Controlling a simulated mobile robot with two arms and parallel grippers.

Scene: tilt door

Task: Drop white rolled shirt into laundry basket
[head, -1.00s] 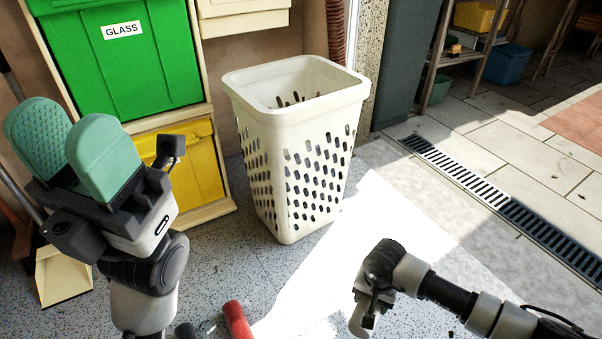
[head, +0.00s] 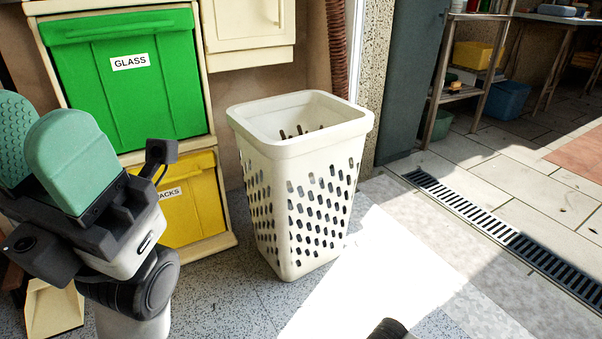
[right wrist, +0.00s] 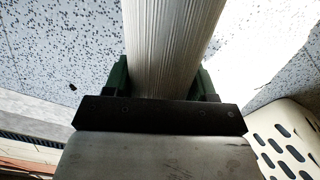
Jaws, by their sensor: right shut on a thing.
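The white laundry basket (head: 300,140) stands upright on the floor in the middle of the head view. Its top is open and its sides are full of slots. It also shows in the right wrist view (right wrist: 262,120) at the lower right. In that view my right gripper (right wrist: 164,75) is shut on the white rolled shirt (right wrist: 172,40), a pale ribbed roll between green fingers. The far end of the roll is out of frame. My left gripper (head: 38,150) is raised at the left of the head view, its green pads apart and empty.
A green GLASS bin (head: 125,85) and a yellow bin (head: 185,200) stand in a cabinet left of the basket. A drain grate (head: 500,232) runs along the floor at right. The sunlit floor (head: 375,260) right of the basket is clear.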

